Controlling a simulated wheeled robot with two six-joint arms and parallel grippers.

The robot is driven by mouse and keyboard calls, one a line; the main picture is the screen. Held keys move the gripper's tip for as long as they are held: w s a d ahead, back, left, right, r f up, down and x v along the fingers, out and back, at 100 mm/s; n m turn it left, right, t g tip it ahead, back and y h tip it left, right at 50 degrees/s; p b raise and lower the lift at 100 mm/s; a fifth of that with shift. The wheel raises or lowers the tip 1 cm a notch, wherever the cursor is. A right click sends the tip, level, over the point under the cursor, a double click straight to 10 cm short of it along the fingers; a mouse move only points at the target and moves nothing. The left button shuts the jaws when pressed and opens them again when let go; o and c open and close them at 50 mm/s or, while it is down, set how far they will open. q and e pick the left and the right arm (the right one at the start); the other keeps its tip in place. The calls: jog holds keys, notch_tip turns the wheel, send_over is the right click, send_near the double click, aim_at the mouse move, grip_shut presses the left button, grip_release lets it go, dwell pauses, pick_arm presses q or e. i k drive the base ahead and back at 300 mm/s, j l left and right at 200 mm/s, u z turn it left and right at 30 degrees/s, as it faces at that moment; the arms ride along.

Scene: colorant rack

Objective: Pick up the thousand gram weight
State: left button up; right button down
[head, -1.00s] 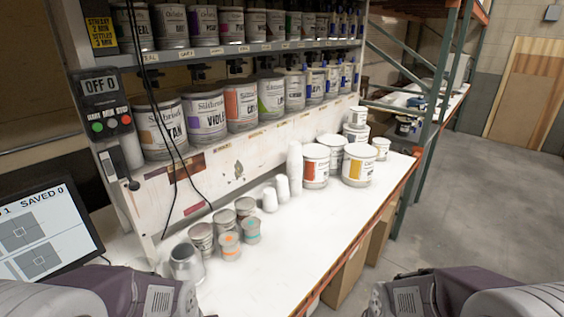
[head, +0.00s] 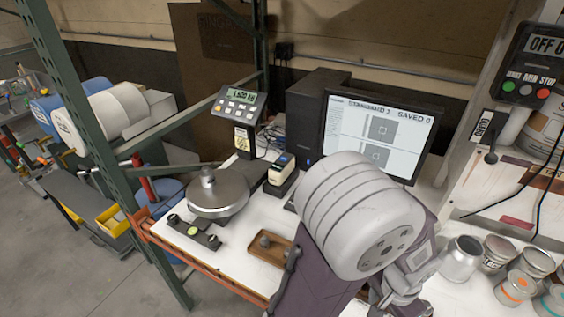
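A metal weight with a knob (head: 208,181) stands on the round steel pan (head: 232,194) of a scale at the left of the bench. A smaller metal weight (head: 265,241) sits in a wooden tray (head: 285,249) nearer the bench's front edge. I cannot read a mass on either one. One of my arms rises from the bottom across the middle of the view, just right of the wooden tray, and covers part of the bench. I see no fingertips of either gripper.
The scale's display (head: 239,101) stands behind the pan. A black and yellow device (head: 282,171), a black computer case (head: 312,105) and a monitor (head: 375,130) stand to its right. A dark bar (head: 194,232) lies in front of the pan. Cans (head: 460,259) stand at the right. A green rack post (head: 110,170) rises at the left.

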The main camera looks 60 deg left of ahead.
aim_at(207, 175)
jog(key=k+l+u, duration=0.1)
jog(key=u, duration=2.05)
jog(key=i+l+u, duration=0.1)
jog(key=u, duration=0.75)
